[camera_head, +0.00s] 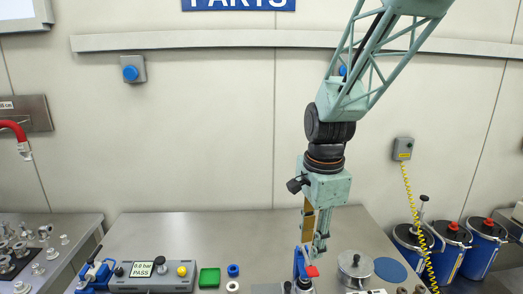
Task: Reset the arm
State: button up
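My arm comes down from the top right, a pale green lattice link leading to a dark wrist. My gripper (314,238) hangs from it, pointing down above the middle of the steel bench (150,232). Its fingers are seen at an angle, with an ochre-brown surface on the left one. I cannot tell how far apart they are, or whether anything is between them. The finger ends are just above and behind a blue clamp-like tool with a red tip (302,270) in this view; contact is not clear.
On the bench are a test unit reading "0.0 bar PASS" (150,284), a green block (209,278), blue and white rings (233,271), a lidded metal pot (354,268) and a blue disc (390,269). Blue canisters (449,250) stand right. The bench's back left is clear.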

jog(key=s+d+r+n+t+b, duration=0.1)
jog(key=s+d+r+n, duration=0.1)
jog(key=s+r+n, duration=0.4)
jog(key=s+d+r+n+b, duration=0.1)
jog(key=s+d+r+b, duration=0.15)
jog(key=s, duration=0.65)
jog(key=s+d+n+t+b, duration=0.1)
jog(key=s+n, duration=0.3)
jog(key=s, duration=0.4)
jog(key=s+d+r+n+t, duration=0.1)
jog(key=s+n, duration=0.3)
jog(key=s, duration=0.5)
jog(key=shift+s+d+r+b, duration=0.2)
jog(key=shift+d+r+b, duration=0.15)
jog(key=shift+d, duration=0.2)
